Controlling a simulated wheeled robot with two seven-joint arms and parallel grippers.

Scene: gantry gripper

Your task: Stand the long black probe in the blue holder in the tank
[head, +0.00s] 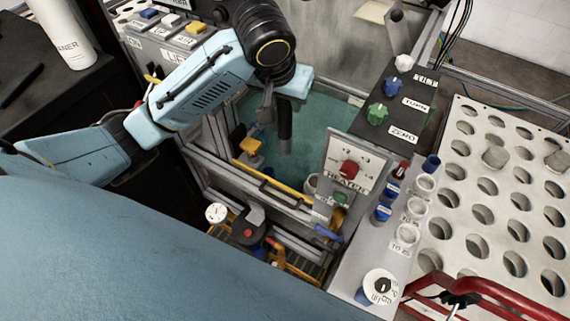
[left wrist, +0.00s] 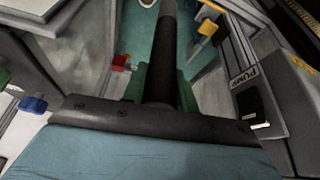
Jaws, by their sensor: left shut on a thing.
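The long black probe (head: 285,130) hangs roughly upright over the tank (head: 318,118), its lower part above or in the greenish water; I cannot tell which. My left gripper (head: 283,94) is shut on it near its upper part. In the left wrist view the probe (left wrist: 165,60) runs away from the gripper (left wrist: 158,115). My right gripper is not in view.
A yellow-topped part (head: 250,146) stands at the tank's near side, by a metal rail. A white perforated rack (head: 500,190) lies further right.

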